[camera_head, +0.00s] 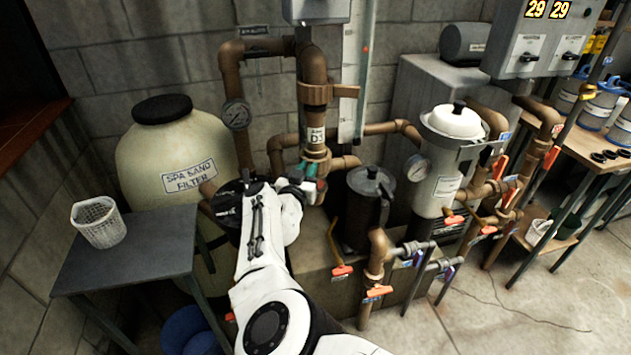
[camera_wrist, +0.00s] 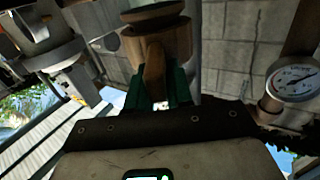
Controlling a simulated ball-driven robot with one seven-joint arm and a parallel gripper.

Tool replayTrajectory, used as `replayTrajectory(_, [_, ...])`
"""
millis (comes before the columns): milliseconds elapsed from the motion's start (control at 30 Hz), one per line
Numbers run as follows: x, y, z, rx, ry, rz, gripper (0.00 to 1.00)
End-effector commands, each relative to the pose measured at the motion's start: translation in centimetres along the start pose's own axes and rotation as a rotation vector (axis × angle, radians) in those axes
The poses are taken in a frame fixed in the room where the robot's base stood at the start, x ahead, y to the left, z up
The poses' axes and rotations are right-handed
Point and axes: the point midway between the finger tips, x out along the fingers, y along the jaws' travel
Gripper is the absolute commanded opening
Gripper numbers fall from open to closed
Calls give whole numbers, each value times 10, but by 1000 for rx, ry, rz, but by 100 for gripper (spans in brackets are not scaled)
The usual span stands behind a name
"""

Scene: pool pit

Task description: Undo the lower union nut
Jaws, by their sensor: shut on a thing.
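The lower union nut (camera_head: 314,157) is a brown ring on the vertical brown pipe, just below a section with a white label. In the wrist view the nut (camera_wrist: 172,35) is at top centre, with a brown lug (camera_wrist: 154,70) sticking out toward me. My gripper (camera_head: 313,181) reaches the nut from below and in front. In the wrist view its green fingers (camera_wrist: 157,92) stand on both sides of the lug and are shut on it. My arm and the fingers hide part of the nut's lower side. The upper union nut (camera_head: 314,93) sits higher, its lug pointing right.
A sand filter tank (camera_head: 165,150) and a grey table (camera_head: 130,255) with a white basket (camera_head: 98,222) are at left. A dark pump strainer (camera_head: 369,200) stands close at right. A gauge (camera_head: 237,114) is on the left pipe; a gauge (camera_wrist: 293,80) shows in the wrist view.

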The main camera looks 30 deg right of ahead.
Motion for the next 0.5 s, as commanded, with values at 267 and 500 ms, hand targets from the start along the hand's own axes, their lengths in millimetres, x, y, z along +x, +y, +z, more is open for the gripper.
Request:
replayTrajectory(267, [4,-9,-13,4,22,99,0])
replayTrajectory(500, [5,-10,-16,6,21,130,0])
